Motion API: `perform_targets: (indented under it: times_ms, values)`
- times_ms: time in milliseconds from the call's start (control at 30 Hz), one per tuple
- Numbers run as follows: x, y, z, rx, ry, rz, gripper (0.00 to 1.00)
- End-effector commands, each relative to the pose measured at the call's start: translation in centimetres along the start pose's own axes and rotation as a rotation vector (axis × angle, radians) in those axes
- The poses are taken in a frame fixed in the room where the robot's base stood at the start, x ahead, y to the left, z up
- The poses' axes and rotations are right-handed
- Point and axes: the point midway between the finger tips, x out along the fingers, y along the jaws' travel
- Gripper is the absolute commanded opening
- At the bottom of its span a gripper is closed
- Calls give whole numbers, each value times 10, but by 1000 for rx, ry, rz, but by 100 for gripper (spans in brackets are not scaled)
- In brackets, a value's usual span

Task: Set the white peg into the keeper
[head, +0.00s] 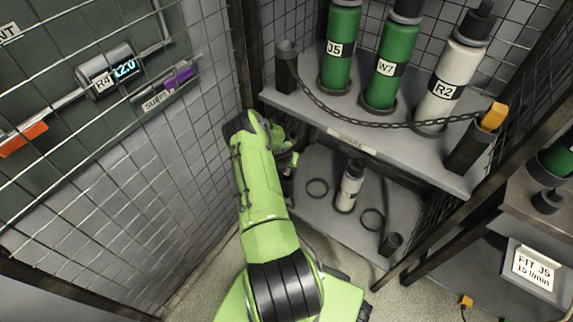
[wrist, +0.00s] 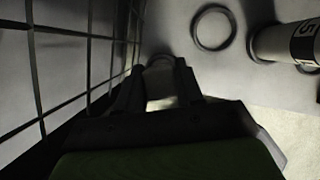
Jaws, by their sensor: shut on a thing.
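My gripper (head: 289,162) is low at the left end of the lower shelf, partly hidden behind my green arm in the head view. In the wrist view my gripper (wrist: 161,78) has its dark fingers around a small pale piece, which I take as the white peg (wrist: 160,63). The piece is in shadow, and its lower end is hidden. I cannot make out the keeper for certain. A short dark open cup (head: 391,243) stands at the front right of the lower shelf, apart from my gripper.
A labelled white canister (head: 349,187) stands on the lower shelf (head: 325,222) between two dark rings (head: 317,188). Wire mesh (wrist: 75,60) is close on the left. Above, a chain (head: 390,121) spans the upper shelf before green cylinders (head: 340,45); an orange peg (head: 494,116) sits in its right post.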

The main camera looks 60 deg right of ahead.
Motion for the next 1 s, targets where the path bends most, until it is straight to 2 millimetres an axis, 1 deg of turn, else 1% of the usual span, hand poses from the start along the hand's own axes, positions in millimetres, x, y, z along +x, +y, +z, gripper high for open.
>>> perform_targets:
  times_ms: [500,1000]
  values:
    - [0,2,0,1,0,1,2]
    - [17,2,-7,0,0,0,2]
